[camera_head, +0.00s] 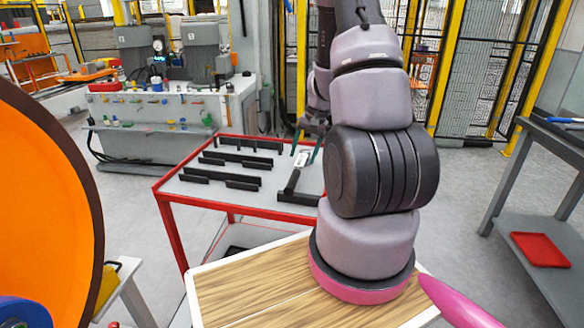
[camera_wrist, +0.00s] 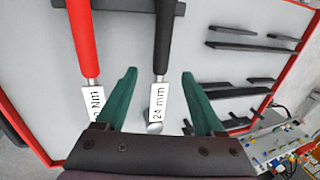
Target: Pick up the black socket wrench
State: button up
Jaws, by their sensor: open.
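The black socket wrench (camera_wrist: 164,42) lies on the grey top of the red-rimmed table (camera_head: 172,187). In the wrist view its black handle points to the top and a white "24 mm" label is on its shaft. Its socket end shows low in the view, close to the gripper body. My gripper (camera_wrist: 159,75) is open, with one green finger on each side of the wrench. I cannot tell how high the fingers are above it. In the head view my gripper (camera_head: 307,141) is over the table's far right part, and my arm hides much of that side.
A red-handled tool (camera_wrist: 82,40) with a white label lies just left of the wrench in the wrist view. Several black bars (camera_head: 235,162) lie left of my gripper on the table. A large orange wheel (camera_head: 45,205) stands at the left. A grey bench (camera_head: 555,150) stands at the right.

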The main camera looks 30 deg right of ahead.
aim_at(296, 174)
jog(key=x, duration=0.9)
jog(key=shift+a+f, duration=0.2)
jog(key=shift+f, duration=0.1)
grip_shut()
